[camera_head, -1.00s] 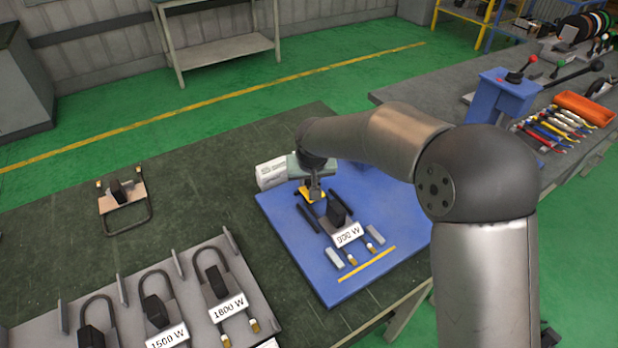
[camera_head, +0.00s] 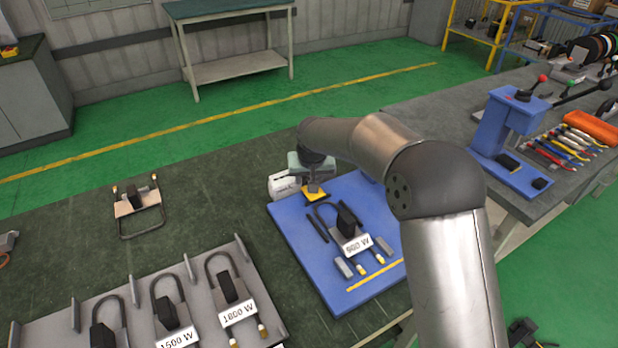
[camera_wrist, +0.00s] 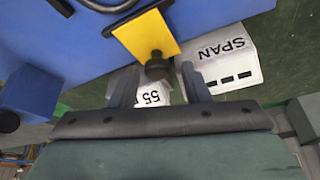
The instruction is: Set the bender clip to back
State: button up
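The bender clip is a yellow plate (camera_head: 315,193) at the back edge of the blue bending board (camera_head: 290,235). In the wrist view the yellow clip (camera_wrist: 150,35) shows close up, with a black knob (camera_wrist: 158,66) at its end. My gripper (camera_wrist: 157,80) is open, with its two dark fingers apart on either side of the knob's end. I see no contact between fingers and knob. In the head view my gripper (camera_head: 313,170) is just behind the clip, and its fingers are hidden. A heating element (camera_head: 347,222) with a white watt label lies on the board.
White blocks, one marked SPAN (camera_wrist: 225,55), stand behind the board near my gripper. A grey rack (camera_head: 150,300) with labelled heating elements is at the lower left. Another element (camera_head: 137,205) lies on the dark table. A blue lever stand (camera_head: 510,125) is at the right.

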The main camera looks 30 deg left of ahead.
jog(key=b+v, duration=0.2)
jog(key=v, duration=1.5)
jog(key=shift+r, duration=0.25)
jog(key=s+d+f+m+g+h, duration=0.1)
jog(key=s+d, duration=0.1)
jog(key=d, duration=1.1)
jog(key=s+d+f+m+h, duration=0.1)
jog(key=s+d+f+m, duration=0.15)
jog(key=d, duration=0.95)
jog(key=s+d+f+m+g, duration=0.1)
jog(key=s+d+f, duration=0.3)
jog(key=s+d, duration=0.4)
jog(key=s+d+f+m+g, duration=0.1)
jog(key=s+d+f+m, duration=0.1)
jog(key=s+d, duration=0.7)
jog(key=shift+s+d+f, duration=0.3)
jog(key=shift+s+f, duration=0.6)
jog(key=shift+s, duration=0.1)
